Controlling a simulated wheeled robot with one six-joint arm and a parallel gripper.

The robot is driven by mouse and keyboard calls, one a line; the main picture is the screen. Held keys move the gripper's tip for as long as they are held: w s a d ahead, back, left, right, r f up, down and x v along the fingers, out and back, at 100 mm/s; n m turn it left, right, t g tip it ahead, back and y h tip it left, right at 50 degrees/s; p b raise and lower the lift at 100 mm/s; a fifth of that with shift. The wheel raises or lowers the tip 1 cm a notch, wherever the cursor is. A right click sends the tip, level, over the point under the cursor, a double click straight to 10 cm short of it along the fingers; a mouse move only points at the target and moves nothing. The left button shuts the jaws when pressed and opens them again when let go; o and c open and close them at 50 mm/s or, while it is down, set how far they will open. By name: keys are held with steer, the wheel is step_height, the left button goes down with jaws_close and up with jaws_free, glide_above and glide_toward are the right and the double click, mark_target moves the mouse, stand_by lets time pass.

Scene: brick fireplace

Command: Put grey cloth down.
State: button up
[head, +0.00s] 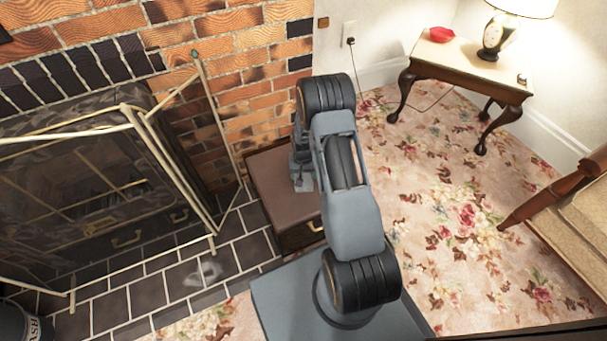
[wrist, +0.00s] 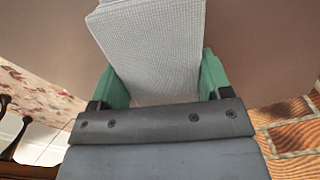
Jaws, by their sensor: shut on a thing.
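The grey cloth (wrist: 155,45) is a pale, finely checked, flat-edged piece in the wrist view. It lies between the two green fingers of my gripper (wrist: 160,78), which is shut on it. The cloth reaches out past the fingertips to the top of the picture. Behind it is the brown top of a small cabinet (head: 270,180). In the head view my gripper (head: 303,184) is over this cabinet top, partly hidden by my arm. I cannot make out the cloth there, nor tell whether it touches the top.
A fireplace with a brass-framed screen (head: 150,130) and a dark tiled hearth (head: 170,285) is at left. A wooden side table (head: 470,65) with a lamp (head: 497,35) and a red dish (head: 441,35) stands at back right. Floral carpet (head: 440,190) is open at right, beside an upholstered seat (head: 580,210).

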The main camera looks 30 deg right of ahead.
steer(key=shift+f, duration=0.2)
steer(key=o, duration=1)
steer(key=shift+o, duration=0.2)
step_height(320, 180, up, 12)
steer(key=p, duration=0.4)
steer(key=shift+r+p, duration=0.2)
steer(key=shift+p, duration=0.2)
